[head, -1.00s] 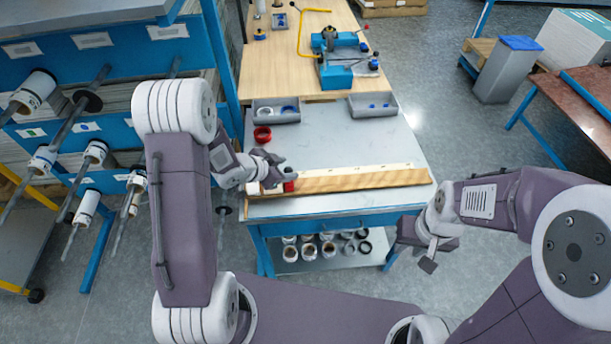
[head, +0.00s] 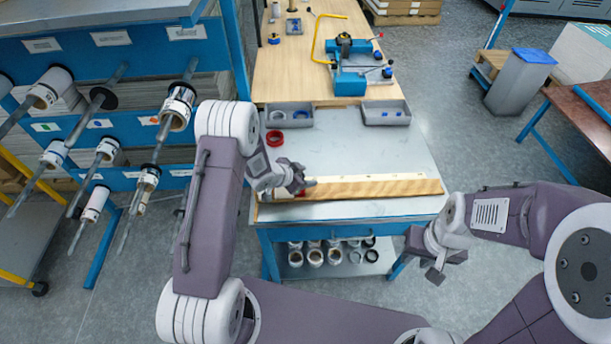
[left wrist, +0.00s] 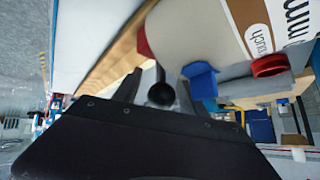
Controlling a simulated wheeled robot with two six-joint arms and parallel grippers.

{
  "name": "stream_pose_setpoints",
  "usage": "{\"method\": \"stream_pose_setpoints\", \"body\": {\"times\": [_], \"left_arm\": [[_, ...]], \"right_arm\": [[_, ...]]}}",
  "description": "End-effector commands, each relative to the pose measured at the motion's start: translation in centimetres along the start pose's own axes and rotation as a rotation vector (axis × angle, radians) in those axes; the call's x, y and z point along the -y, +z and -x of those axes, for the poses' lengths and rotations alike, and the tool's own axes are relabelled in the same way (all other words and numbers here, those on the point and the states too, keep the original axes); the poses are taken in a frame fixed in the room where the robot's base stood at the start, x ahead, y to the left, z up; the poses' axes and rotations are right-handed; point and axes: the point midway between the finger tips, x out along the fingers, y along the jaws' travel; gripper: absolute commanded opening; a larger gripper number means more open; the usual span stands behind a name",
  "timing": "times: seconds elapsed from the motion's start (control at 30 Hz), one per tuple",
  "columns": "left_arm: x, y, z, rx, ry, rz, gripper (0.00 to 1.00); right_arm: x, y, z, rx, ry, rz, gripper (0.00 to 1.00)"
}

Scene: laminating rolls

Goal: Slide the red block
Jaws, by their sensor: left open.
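The red block (head: 299,192) shows only in part in the head view, at the left part of a wooden strip on the grey table. My left gripper (head: 306,182) is right over it and hides most of it. In the left wrist view a red piece, seemingly this block (left wrist: 143,42), lies just beyond the fingers, beside a large pale roll with a "touch" label (left wrist: 205,35). My left gripper (left wrist: 156,88) is open, with a dark round thing between or behind its fingers. Contact with the block cannot be told. My right gripper (head: 436,270) hangs off the table's front right; its jaws are unclear.
The wooden strip (head: 380,189) runs along the table's front edge. A red ring (head: 275,138) lies on the table behind my left gripper. Two grey trays stand at the back, one at left (head: 290,106), one at right (head: 386,122). The table (head: 345,145) is clear between.

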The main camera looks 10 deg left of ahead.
Motion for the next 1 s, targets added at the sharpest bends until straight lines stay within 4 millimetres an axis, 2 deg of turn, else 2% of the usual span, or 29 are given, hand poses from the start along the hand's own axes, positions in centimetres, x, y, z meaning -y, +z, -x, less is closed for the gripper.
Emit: {"method": "stream_pose_setpoints", "body": {"times": [0.07,0.23,1.0], "left_arm": [[0.00,0.01,0.02,0.000,0.000,0.000,0.47],[-0.01,0.03,0.03,0.001,0.000,0.000,0.00],[-0.05,0.11,0.04,0.003,0.001,0.001,0.00]], "right_arm": [[0.00,0.00,0.00,0.000,0.000,0.000,0.29],[0.00,0.00,0.00,0.000,0.000,0.000,0.29],[0.00,0.00,-0.01,0.000,0.000,0.000,0.29]]}}
